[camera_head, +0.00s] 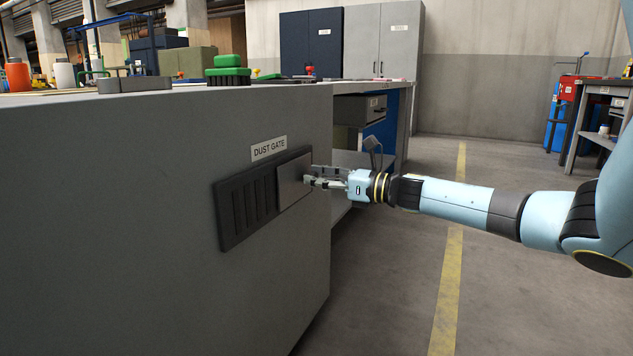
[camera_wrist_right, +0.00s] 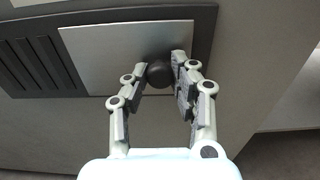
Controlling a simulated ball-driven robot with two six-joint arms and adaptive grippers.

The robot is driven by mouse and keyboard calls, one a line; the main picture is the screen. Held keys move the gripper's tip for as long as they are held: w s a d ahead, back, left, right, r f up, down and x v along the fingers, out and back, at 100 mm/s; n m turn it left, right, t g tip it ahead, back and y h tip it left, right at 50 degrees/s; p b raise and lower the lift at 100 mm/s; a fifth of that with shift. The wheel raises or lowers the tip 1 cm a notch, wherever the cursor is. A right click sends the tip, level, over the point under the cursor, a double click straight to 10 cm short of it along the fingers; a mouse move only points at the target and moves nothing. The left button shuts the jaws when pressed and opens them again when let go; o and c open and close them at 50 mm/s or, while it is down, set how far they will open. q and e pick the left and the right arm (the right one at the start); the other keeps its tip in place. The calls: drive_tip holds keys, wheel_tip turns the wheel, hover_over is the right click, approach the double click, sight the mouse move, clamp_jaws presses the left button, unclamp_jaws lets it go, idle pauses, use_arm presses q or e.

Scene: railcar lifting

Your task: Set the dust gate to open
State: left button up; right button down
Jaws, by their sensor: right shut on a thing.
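The dust gate is a dark frame (camera_head: 232,213) on the grey cabinet side, under a "DUST GATE" label (camera_head: 269,148). Its light metal sliding plate (camera_head: 293,181) sits at the right end of the frame. Several dark vertical slots show uncovered at the left. In the right wrist view the plate (camera_wrist_right: 105,55) carries a round black knob (camera_wrist_right: 159,74). My right gripper (camera_head: 313,182) reaches in from the right. Its fingers, also in the wrist view (camera_wrist_right: 160,76), are shut on the knob from both sides. My left gripper is not in view.
The grey cabinet (camera_head: 150,260) fills the left, with a green brush (camera_head: 228,72) and other items on top. Open floor (camera_head: 500,290) with a yellow line lies to the right. A workbench (camera_head: 385,115) stands behind the gripper.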

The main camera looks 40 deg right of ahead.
drive_tip(key=c, duration=1.1)
unclamp_jaws()
drive_tip(key=shift+w+d, duration=0.1)
drive_tip(key=shift+d, duration=0.25)
drive_tip(key=shift+o, duration=0.2)
drive_tip(key=v, duration=1.2)
drive_tip(key=shift+a, duration=0.15)
